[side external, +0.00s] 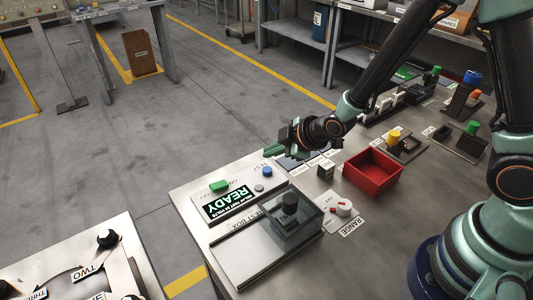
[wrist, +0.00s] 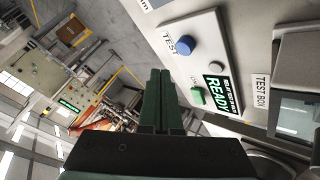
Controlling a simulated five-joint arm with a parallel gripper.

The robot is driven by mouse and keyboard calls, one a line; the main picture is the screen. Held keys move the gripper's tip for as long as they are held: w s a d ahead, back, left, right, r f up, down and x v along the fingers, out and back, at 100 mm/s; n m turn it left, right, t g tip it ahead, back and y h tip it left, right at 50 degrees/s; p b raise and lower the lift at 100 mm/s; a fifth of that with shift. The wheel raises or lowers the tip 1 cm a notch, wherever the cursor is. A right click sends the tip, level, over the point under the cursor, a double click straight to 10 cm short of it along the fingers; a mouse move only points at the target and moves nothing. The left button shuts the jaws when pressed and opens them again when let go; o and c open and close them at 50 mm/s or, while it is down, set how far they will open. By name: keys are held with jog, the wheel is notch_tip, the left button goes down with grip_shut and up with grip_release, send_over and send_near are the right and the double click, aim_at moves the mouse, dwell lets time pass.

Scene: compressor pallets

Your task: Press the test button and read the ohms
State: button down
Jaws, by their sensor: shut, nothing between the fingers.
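The tester panel (side external: 245,181) lies at the table's left edge. Its round blue button (side external: 267,171) has a TEST label beside it; it also shows in the wrist view (wrist: 186,46). The display (side external: 229,203) reads READY in large letters, with smaller text I cannot read; no ohms figure is legible. My gripper (side external: 269,152) is shut and empty, above the panel's far side near the blue button. In the wrist view, its fingers (wrist: 160,74) are left of the button and apart from it.
The panel has a green switch (side external: 219,186) and a small grey button (side external: 259,188). A test box (side external: 255,247) with a clear cover over a dark part sits in front.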

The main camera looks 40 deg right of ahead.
aim_at(272, 171)
jog(key=shift+f, duration=1.3)
dwell(1.1)
jog(key=shift+f, duration=0.4)
jog(key=shift+f, duration=0.55)
dwell(0.6)
jog(key=shift+r, duration=0.95)
jog(key=shift+r, duration=0.15)
notch_tip(272, 171, up, 5)
jog(key=shift+f, duration=0.1)
dwell(0.4)
